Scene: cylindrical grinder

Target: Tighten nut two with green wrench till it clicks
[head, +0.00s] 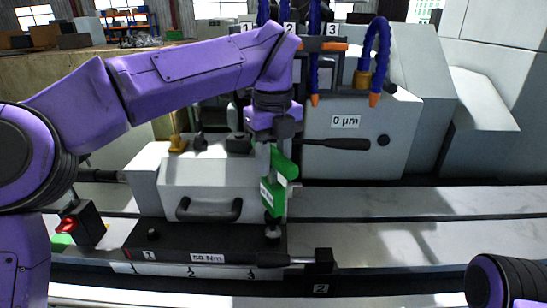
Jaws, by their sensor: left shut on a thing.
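My left gripper (272,148) points down in the middle of the head view and is shut on the green wrench (274,194). The wrench hangs below the fingers, with a white label on its side. Its lower end is just above a dark nut or stud (272,233) at the right end of the black base plate (180,240). I cannot tell whether they touch, nor which number that nut has. My right gripper is out of view; only part of my right arm shows at lower right.
The grey block with a black handle (208,210) stands behind the plate. A dark bar (323,261) projects right of the plate. A grey housing (390,120) with a black lever and blue hoses (377,55) rises behind. The pale table (420,240) is clear at right.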

